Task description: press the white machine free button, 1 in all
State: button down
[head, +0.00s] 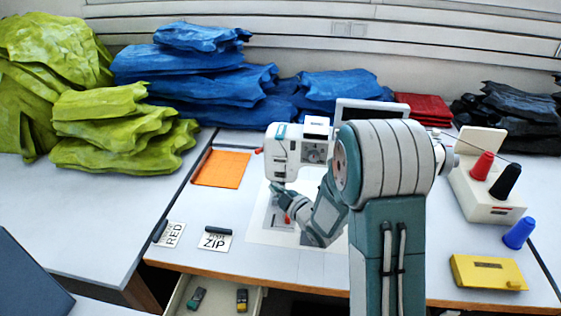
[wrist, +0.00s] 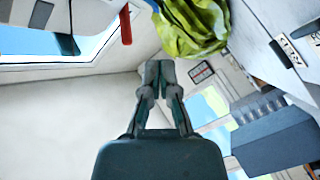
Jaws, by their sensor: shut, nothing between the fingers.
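The white machine (head: 283,152), a sewing machine, stands on the white table near the middle of the head view, partly hidden behind my arm. A small red part (head: 259,150) sticks out at its left side. I cannot single out the free button with certainty. My gripper (head: 277,187) is just below the machine's left end in the head view; I cannot tell whether it touches the machine. In the wrist view my gripper's fingers (wrist: 159,64) are together and empty. A red lever-like part (wrist: 126,25) hangs from a white body above left of them.
An orange mat (head: 222,168) lies left of the machine. ZIP (head: 216,240) and RED (head: 170,234) cards lie at the front left. Thread spools on a white stand (head: 488,205) and a yellow box (head: 487,272) are right. Green (head: 110,125) and blue (head: 205,85) fabric piles stand behind.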

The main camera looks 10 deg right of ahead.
aim_at(275, 161)
jog(key=shift+w+d, duration=0.5)
jog(key=shift+w, duration=0.8)
jog(key=shift+w+d, duration=0.5)
jog(key=shift+w, duration=0.75)
jog(key=shift+w+d, duration=0.5)
jog(key=shift+w, duration=0.8)
jog(key=shift+w, duration=0.1)
jog(key=shift+w+d+r, duration=0.1)
jog(key=shift+w+d, duration=0.05)
jog(key=shift+w, duration=0.1)
jog(key=shift+w+d, duration=0.15)
jog(key=shift+w, duration=0.25)
jog(key=shift+s, duration=0.1)
jog(key=shift+s+a, duration=0.3)
jog(key=shift+s, duration=0.4)
jog(key=shift+s, duration=0.1)
jog(key=s, duration=0.1)
jog(key=s+a, duration=0.1)
jog(key=s, duration=0.1)
jog(key=s+a, duration=0.1)
jog(key=shift+s, duration=0.2)
